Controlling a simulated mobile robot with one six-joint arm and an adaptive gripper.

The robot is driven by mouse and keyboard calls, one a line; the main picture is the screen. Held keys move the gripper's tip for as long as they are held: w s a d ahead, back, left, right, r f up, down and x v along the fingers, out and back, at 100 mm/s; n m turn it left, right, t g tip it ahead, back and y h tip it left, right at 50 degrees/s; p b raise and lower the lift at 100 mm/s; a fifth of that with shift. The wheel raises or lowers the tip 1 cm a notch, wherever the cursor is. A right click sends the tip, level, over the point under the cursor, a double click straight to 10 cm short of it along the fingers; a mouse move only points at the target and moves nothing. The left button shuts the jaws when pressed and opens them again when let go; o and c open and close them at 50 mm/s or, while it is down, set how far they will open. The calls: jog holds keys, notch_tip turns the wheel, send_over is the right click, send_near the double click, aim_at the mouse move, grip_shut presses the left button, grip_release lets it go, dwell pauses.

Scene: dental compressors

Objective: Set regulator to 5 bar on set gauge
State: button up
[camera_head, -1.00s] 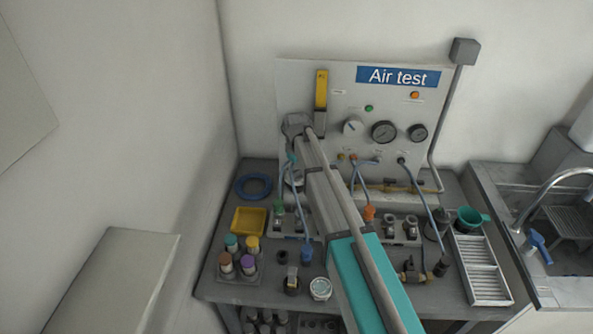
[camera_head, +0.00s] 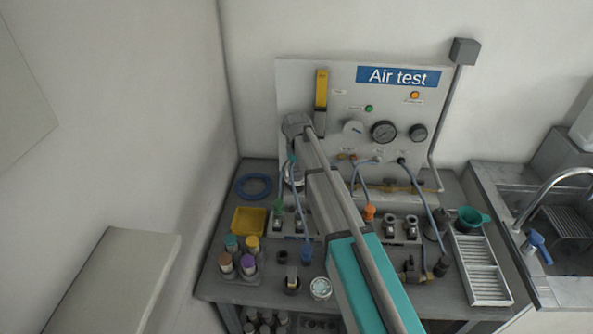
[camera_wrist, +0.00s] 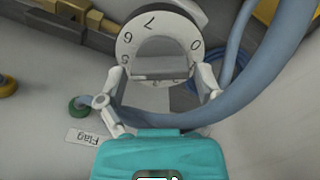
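Contact is unclear. In the head view my gripper (camera_head: 291,160) is mostly hidden by my arm at the panel's lower left. The panel carries a white-faced dial (camera_head: 353,128), a large gauge (camera_head: 384,131) and a smaller gauge (camera_head: 418,132); their readings are too small to tell.
A blue hose (camera_wrist: 245,90) curves close by the right finger. An upside-down "Flag" label (camera_wrist: 84,138) and a green fitting (camera_wrist: 79,103) lie at left. The bench holds a yellow tray (camera_head: 249,221), several capped bottles (camera_head: 227,262) and a slotted white tray (camera_head: 481,268).

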aim_at(297, 171)
jog(key=shift+n, duration=0.4)
dwell(0.3)
jog(key=shift+n, duration=1.1)
notch_tip(297, 171, up, 14)
jog(key=p, duration=1.3)
jog(key=shift+p, duration=0.4)
jog(key=shift+f, duration=0.1)
jog(key=s+d+f+m+b, duration=0.3)
jog(key=s+d+m, duration=0.1)
jog(key=s+d, duration=0.7)
jog(key=s+d+f+m+b, duration=0.3)
jog(key=s+d, duration=0.8)
jog(key=s, duration=0.4)
jog(key=shift+m, duration=0.8)
